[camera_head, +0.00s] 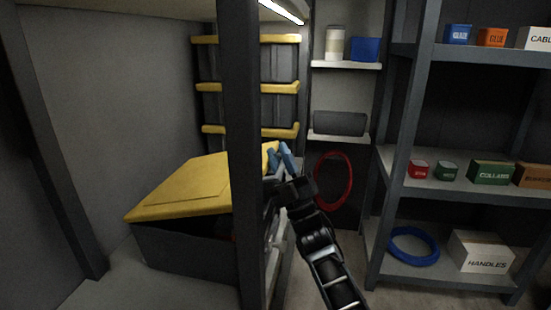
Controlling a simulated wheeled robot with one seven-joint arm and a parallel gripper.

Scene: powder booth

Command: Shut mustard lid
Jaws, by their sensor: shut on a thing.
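The mustard lid (180,188) sits over a dark grey box (185,252) at the left, behind an upright post. The lid is tilted and partly raised, with a dark gap between it and the box's front and right rim. My gripper (280,157) is at the lid's far right edge, just right of the post, its blue fingers shut on that edge. The post hides the middle right part of the lid and box. My arm comes in from the lower right.
A dark post (241,130) stands between the camera and the box. Stacked grey bins with yellow rims (248,87) stand behind. A metal shelf rack (470,190) with small boxes fills the right. A red ring (349,180) hangs behind my arm.

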